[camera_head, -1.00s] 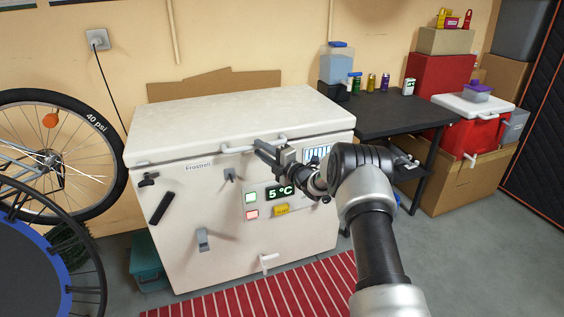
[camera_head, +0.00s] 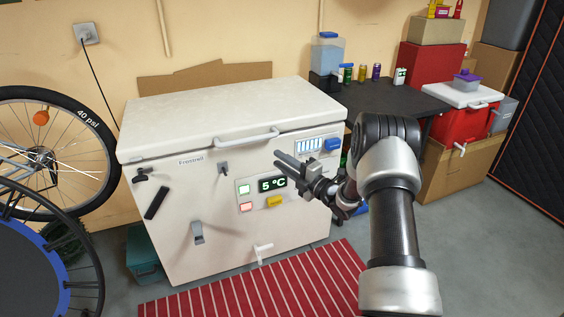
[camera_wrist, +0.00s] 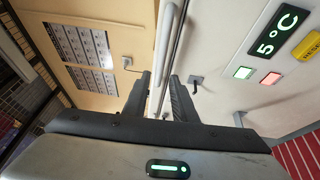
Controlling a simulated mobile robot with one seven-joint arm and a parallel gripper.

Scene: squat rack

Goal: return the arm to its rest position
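My gripper (camera_head: 279,160) hangs in front of the white chest freezer (camera_head: 190,240), below and to the right of the lid handle (camera_head: 246,139). My arm reaches in from the lower right, bent at the elbow. In the wrist view my gripper (camera_wrist: 160,82) has its two dark fingers spread apart, with nothing held between them. The handle (camera_wrist: 167,40) shows beyond the fingertips, apart from them. The freezer lid (camera_head: 225,108) looks down.
The freezer front carries a lit 5 °C display (camera_head: 272,184) and several knobs and levers. A dark table (camera_head: 385,100) with bottles and cans stands behind my arm. A red striped mat (camera_head: 270,295) lies before the freezer. A bicycle wheel (camera_head: 110,165) stands at left.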

